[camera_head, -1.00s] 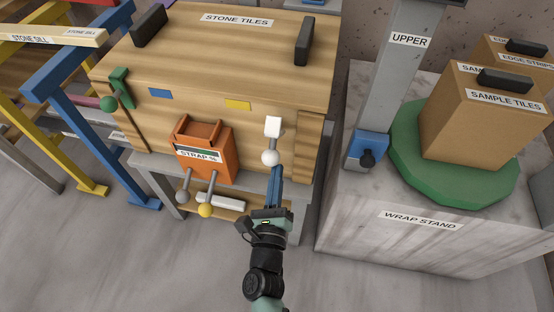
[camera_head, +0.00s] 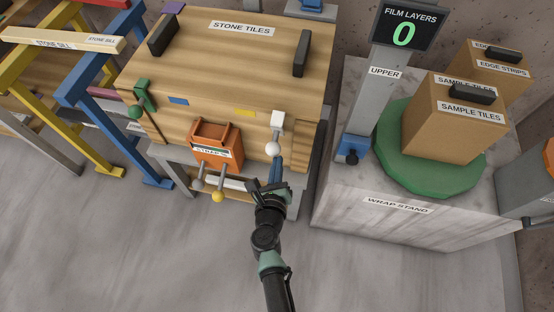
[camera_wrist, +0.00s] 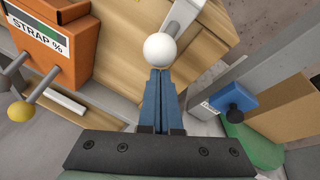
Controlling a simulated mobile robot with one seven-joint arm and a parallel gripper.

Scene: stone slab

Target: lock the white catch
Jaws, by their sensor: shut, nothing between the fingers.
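The white catch (camera_head: 277,119) is on the front face of the wooden STONE TILES crate (camera_head: 225,65), near its right end. Its arm hangs down and ends in a white ball knob (camera_head: 273,149). In the wrist view the knob (camera_wrist: 160,49) is large, just beyond my blue fingertips, with the grey lever (camera_wrist: 184,17) running up behind it. My gripper (camera_head: 276,161) is shut and empty, with its tips just below the knob. I cannot tell whether they touch it.
A green catch (camera_head: 141,95) sits at the crate's left. The orange STRAP box (camera_head: 217,143) is left of the knob, with grey and yellow ball levers (camera_head: 218,196) below. The marble wrap stand (camera_head: 340,205) stands to the right, with open floor in front.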

